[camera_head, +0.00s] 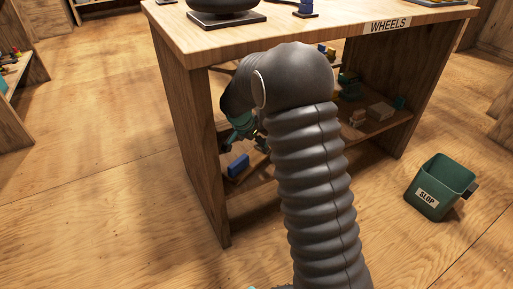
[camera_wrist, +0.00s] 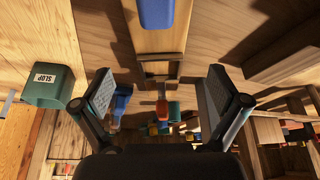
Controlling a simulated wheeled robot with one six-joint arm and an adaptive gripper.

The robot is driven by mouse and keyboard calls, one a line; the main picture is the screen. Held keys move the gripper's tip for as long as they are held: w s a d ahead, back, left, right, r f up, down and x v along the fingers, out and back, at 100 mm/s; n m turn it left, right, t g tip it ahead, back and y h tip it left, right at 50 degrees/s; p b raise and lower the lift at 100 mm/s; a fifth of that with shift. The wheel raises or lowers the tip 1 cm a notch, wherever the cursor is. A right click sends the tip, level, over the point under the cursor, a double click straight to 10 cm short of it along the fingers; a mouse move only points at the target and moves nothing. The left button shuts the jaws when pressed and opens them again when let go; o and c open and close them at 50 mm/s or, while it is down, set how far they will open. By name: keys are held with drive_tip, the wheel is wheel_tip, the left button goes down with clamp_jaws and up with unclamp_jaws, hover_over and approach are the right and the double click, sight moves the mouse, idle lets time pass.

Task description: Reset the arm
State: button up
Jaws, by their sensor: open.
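My arm, in a dark ribbed sleeve (camera_head: 315,180), rises in front of the wooden table marked WHEELS (camera_head: 290,42) and bends over at its top. In the head view its end points down and left, below the tabletop edge, and my fingers cannot be made out there. In the wrist view my gripper (camera_wrist: 158,98) is open, with its two dark pads wide apart. Nothing is held between them. A blue block-like thing (camera_wrist: 157,14) shows beyond the pads at the top of the wrist view.
The table's lower shelf (camera_head: 388,124) holds several small things, including a blue block (camera_head: 238,165). A green SLOP bin (camera_head: 427,205) stands on the floor at right. Floor at left is clear.

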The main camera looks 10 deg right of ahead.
drive_tip(key=shift+v, duration=1)
drive_tip(key=s+d+r+n+g+p, duration=0.1)
drive_tip(key=s+d+r+n+p, duration=0.2)
drive_tip(key=s, duration=0.5)
drive_tip(key=s+d+r+n+g+p, duration=0.1)
drive_tip(key=s+r+n+p, duration=0.15)
drive_tip(key=s+r, duration=0.4)
drive_tip(key=s+d+r+n+g+p, duration=0.1)
drive_tip(key=s+d+r+n+p, duration=0.15)
drive_tip(key=s, duration=0.55)
drive_tip(key=s+a+r+n+t+y+p, duration=0.1)
drive_tip(key=s+r+t, duration=0.4)
drive_tip(key=s+r, duration=0.9)
drive_tip(key=shift+s+a+r+n+t+y+p, duration=0.4)
drive_tip(key=shift+a+r+y, duration=0.3)
drive_tip(key=shift+a+y, duration=0.4)
drive_tip(key=shift+d, duration=0.1)
